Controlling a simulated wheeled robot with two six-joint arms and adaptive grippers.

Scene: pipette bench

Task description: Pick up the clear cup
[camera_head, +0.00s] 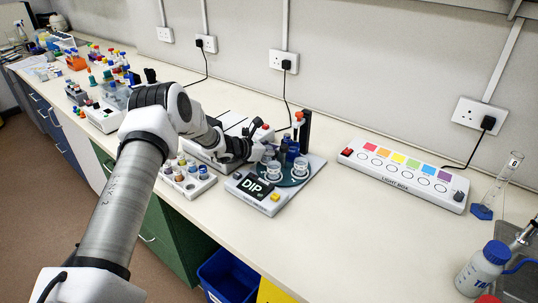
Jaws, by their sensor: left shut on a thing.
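The dip machine (247,187), a white unit with a dark "DIP" screen, stands on the bench in the middle. Its dark green round plate (288,181) carries small clear cups, one at the front left (273,172) and one at the right (300,167), with dark blue bottles (291,150) behind. My left gripper (262,153) reaches in from the left at the plate's left rear edge. It is shut on what looks like a clear cup, mostly hidden by the fingers and very small here. I cannot tell whether that cup is lifted off the plate. My right gripper is out of view.
A white rack of small jars (187,180) stands left of the machine. A light box (403,176) lies to the right, with a glass cylinder (497,186) and a wash bottle (482,270) beyond. The bench front between them is clear.

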